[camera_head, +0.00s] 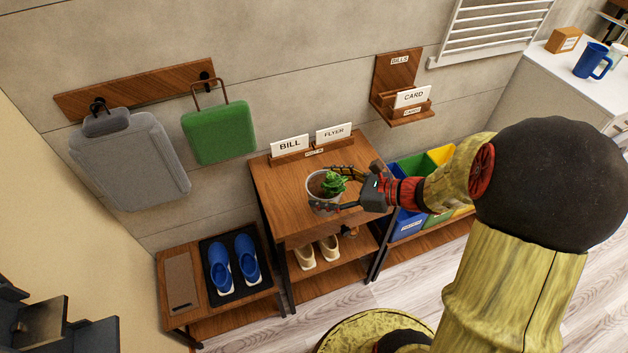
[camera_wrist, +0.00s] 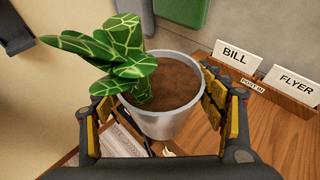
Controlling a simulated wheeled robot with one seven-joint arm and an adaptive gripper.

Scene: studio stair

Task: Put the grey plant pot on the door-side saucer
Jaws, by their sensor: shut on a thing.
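The grey plant pot (camera_head: 314,193) with a green leafy plant is held over the wooden console table (camera_head: 280,183) in the head view. My gripper (camera_head: 325,188) is shut on the pot, one finger on each side. In the wrist view the pot (camera_wrist: 166,122) is upright between the gold-padded fingers (camera_wrist: 160,108), with brown soil inside and veined leaves leaning left. Whether its base touches the tabletop is hidden. I cannot make out a saucer in either view.
BILL (camera_head: 290,146) and FLYER (camera_head: 334,132) cards stand in a holder along the table's back. A low bench (camera_head: 180,283) with blue shoes (camera_head: 247,258) is to the left. Coloured bins (camera_head: 438,196) are to the right. A grey bag (camera_head: 130,160) and green bag (camera_head: 219,133) hang above.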

